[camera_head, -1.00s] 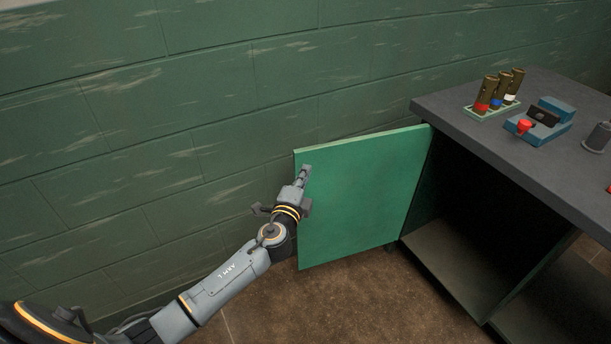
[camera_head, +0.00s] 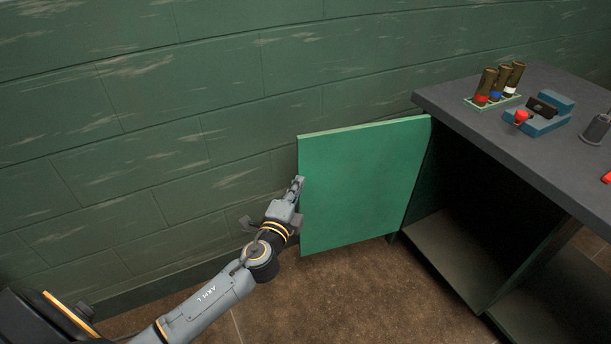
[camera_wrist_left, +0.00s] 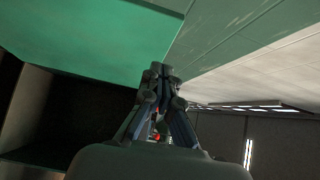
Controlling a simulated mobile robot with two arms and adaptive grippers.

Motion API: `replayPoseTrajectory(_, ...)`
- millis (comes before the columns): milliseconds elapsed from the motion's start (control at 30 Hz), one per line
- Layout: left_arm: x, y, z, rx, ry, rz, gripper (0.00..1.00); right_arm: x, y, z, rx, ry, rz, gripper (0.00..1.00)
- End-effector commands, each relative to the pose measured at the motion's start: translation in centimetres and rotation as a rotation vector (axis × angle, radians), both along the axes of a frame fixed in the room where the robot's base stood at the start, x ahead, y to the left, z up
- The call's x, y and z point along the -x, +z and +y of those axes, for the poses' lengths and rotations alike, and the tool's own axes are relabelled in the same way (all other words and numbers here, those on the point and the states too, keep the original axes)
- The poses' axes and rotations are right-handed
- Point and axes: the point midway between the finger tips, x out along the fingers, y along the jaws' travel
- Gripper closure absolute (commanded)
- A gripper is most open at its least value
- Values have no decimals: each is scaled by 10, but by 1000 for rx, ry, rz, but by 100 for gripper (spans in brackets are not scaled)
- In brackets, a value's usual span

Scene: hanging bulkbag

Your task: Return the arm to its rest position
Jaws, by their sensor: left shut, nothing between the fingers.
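My left arm (camera_head: 205,305) comes in from the lower left in the head view. Its gripper (camera_head: 297,184) is at the free edge of the open green cabinet door (camera_head: 360,185); I cannot tell whether they touch. In the left wrist view the gripper (camera_wrist_left: 160,72) has its fingertips together with nothing between them. The green door (camera_wrist_left: 100,35) fills the upper left of that view. My right gripper is not in view.
The cabinet (camera_head: 455,255) stands open and dark at the right. Its dark top (camera_head: 450,100) carries several shells in a green holder (camera_head: 493,101), a blue device (camera_head: 540,118) and a grey object (camera_head: 596,128). A green block wall (camera_head: 150,130) is behind. Brown floor (camera_head: 330,290) is clear in front.

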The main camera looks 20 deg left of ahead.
Motion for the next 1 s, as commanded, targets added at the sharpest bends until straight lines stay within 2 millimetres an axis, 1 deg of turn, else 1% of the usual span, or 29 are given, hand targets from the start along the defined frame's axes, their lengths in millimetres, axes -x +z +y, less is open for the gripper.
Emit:
replayPoseTrajectory(33,8,-1,1,0,0,2,100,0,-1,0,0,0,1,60)
replayPoseTrajectory(133,19,-1,1,-1,0,1,100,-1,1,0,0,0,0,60)
replayPoseTrajectory(300,26,0,2,-2,1,-1,100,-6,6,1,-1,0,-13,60)
replayPoseTrajectory(400,27,-1,2,1,2,2,100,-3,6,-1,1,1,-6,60)
replayPoseTrajectory(467,28,-8,4,20,10,18,100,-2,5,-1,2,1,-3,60)
replayPoseTrajectory(533,32,-27,7,75,35,61,100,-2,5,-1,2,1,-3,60)
replayPoseTrajectory(567,36,-40,9,110,51,88,100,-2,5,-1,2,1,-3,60)
replayPoseTrajectory(667,55,-98,17,268,129,218,100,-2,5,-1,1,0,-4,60)
replayPoseTrajectory(700,67,-125,18,344,171,281,100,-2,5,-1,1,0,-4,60)
replayPoseTrajectory(767,89,-167,19,459,239,375,100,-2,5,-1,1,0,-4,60)
replayPoseTrajectory(800,105,-193,18,531,286,438,100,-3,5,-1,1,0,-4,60)
replayPoseTrajectory(867,132,-230,13,637,357,530,100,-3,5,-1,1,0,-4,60)
replayPoseTrajectory(900,152,-253,9,704,405,590,100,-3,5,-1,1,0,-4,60)
replayPoseTrajectory(967,180,-283,1,795,473,673,100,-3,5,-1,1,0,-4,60)
replayPoseTrajectory(1000,197,-300,-5,850,515,722,100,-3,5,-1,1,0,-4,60)
